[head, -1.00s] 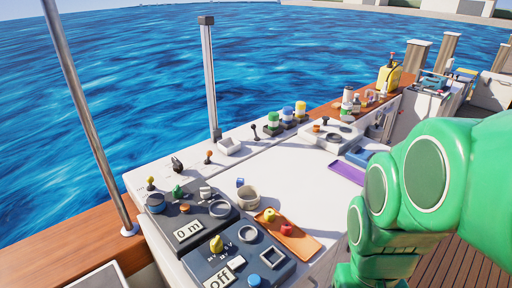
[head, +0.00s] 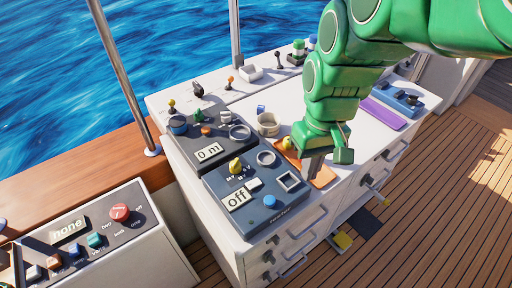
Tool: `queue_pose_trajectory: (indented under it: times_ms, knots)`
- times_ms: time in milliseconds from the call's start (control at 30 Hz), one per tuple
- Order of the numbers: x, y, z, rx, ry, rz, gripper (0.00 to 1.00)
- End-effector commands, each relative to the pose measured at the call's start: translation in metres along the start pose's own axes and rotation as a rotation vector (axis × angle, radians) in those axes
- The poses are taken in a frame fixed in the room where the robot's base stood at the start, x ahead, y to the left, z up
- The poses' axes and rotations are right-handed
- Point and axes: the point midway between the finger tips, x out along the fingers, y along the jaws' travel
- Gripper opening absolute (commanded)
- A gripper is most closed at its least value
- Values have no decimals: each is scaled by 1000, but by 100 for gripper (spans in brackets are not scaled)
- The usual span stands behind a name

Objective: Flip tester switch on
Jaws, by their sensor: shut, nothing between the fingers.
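The blue-grey tester panel (head: 248,218) sits at the near end of the white counter. Its display (head: 236,199) reads "off". I cannot tell for sure which of these is the switch.
A dark panel (head: 186,150) reading "0 m" lies behind the tester. A beige cup (head: 267,125) and a yellow fruit-like item (head: 288,142) are near my gripper. A console (head: 100,250) with a red button stands at lower left. Drawer handles (head: 308,222) stick out in front.

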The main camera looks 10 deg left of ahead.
Motion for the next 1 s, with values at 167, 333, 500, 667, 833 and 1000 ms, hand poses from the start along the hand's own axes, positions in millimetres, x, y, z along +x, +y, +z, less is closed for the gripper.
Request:
queue_pose_trajectory:
  times_ms: [167, 333, 500, 667, 833, 1000]
  knots:
    - [0, -19, -38, -105, 9, -14, 0]
    - [0, -39, -72, -198, 22, -28, 0]
    - [2, -58, -100, -273, 30, -38, 0]
    - [3, -69, -115, -316, 38, -44, 0]
    - [4, -73, -120, -331, 38, -46, 0]
    - [4, -73, -120, -331, 39, -47, 0]
